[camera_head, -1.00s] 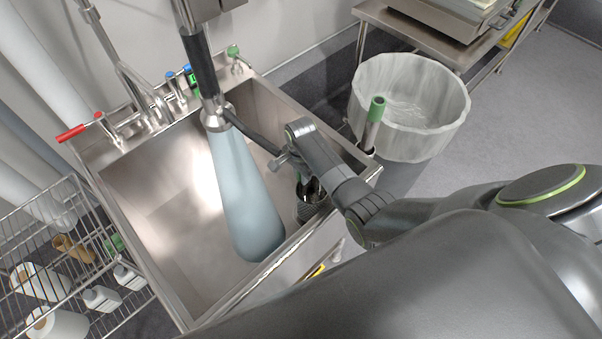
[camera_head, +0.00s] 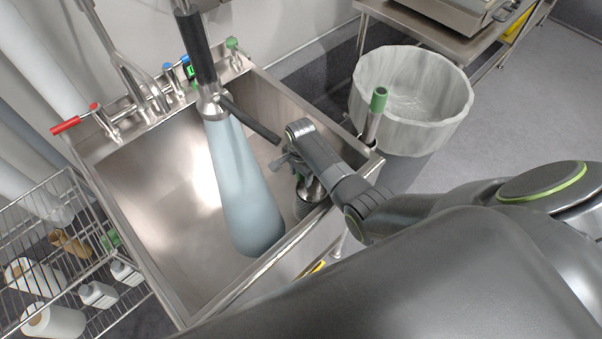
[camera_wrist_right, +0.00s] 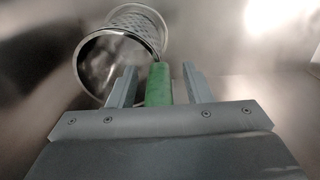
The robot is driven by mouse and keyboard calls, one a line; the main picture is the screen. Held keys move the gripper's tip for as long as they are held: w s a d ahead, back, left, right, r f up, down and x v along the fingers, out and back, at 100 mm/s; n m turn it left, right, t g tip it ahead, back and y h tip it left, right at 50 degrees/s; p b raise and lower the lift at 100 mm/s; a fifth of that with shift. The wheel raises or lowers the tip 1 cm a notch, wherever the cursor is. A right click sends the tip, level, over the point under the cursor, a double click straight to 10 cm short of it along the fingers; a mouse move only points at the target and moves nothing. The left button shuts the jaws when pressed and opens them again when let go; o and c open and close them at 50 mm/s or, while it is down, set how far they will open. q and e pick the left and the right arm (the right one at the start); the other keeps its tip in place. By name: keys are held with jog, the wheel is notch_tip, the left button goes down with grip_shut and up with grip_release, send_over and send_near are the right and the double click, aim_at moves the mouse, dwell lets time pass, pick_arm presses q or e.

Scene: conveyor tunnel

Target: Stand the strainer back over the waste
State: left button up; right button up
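The strainer (camera_wrist_right: 110,62) is a shiny metal cup with a perforated wall, lying on its side on the basin floor in the right wrist view. A green grip (camera_wrist_right: 159,84) stands beside its rim and appears to be its handle. My right gripper (camera_wrist_right: 160,82) is open, with one finger on each side of the green grip and a small gap at both. In the head view the strainer (camera_head: 303,210) is partly hidden under my right gripper (camera_head: 291,168), near the basin's right wall. The waste opening is not visible. My left gripper is not in view.
The steel sink basin (camera_head: 150,215) surrounds the strainer. A spray head with a black hose grip (camera_head: 196,48) hangs over it, above a pale blue tapered shape (camera_head: 240,190). A lined bin (camera_head: 410,100) stands right; a wire rack (camera_head: 70,255) stands left.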

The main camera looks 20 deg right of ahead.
notch_tip(320, 180, up, 18)
jog(key=p, duration=0.2)
jog(key=shift+f, duration=0.25)
dwell(0.8)
